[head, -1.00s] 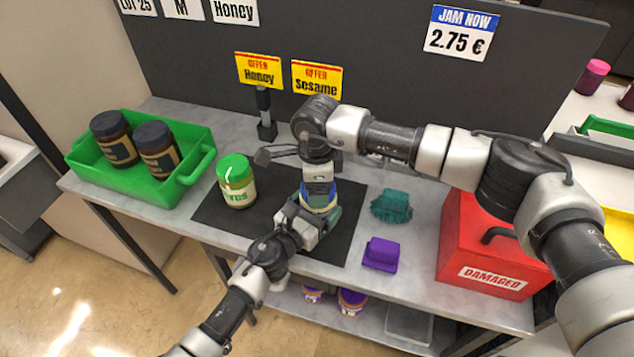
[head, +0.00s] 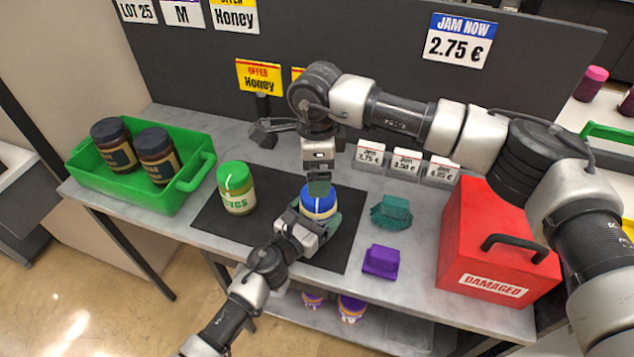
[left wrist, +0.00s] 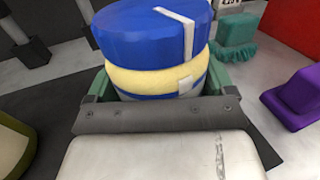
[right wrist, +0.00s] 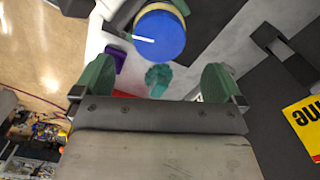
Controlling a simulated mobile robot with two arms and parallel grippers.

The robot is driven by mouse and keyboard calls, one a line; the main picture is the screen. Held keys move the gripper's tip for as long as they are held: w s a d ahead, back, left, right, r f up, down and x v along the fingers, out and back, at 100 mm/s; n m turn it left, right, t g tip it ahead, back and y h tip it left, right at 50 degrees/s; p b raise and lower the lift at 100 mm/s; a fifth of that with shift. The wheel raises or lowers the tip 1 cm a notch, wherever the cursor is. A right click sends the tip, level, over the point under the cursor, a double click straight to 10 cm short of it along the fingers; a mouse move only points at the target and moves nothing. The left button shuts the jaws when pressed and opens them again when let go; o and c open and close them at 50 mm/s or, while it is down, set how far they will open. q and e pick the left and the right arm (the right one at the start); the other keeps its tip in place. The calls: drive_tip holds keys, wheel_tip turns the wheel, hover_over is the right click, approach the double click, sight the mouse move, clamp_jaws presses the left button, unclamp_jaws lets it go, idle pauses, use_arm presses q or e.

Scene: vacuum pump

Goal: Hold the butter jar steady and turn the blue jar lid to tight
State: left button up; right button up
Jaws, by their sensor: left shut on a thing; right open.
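The butter jar (left wrist: 150,80) has a pale yellow and blue body. Its blue lid (head: 318,200) is on top, with a white line across its top and down its side. In the left wrist view this line on the lid (left wrist: 140,35) runs down almost above a small white mark on the body. My left gripper (head: 316,222) is shut around the jar's body, which stands upright on the dark mat (head: 270,235). My right gripper (head: 318,187) is open just above and behind the lid. In the right wrist view the lid (right wrist: 160,38) is beyond the open fingers, not between them.
A green-lidded jar (head: 237,190) stands left on the mat. A green crate (head: 130,190) holds two dark jars. A teal brush-like item (head: 391,212), a purple block (head: 381,261) and a red "DAMAGED" box (head: 495,250) are on the right. Price cards (head: 406,163) stand behind.

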wheel_tip(320, 180, up, 5)
idle(0.5)
use_arm(q)
drive_tip(key=o, duration=1)
drive_tip(key=shift+o, duration=0.2)
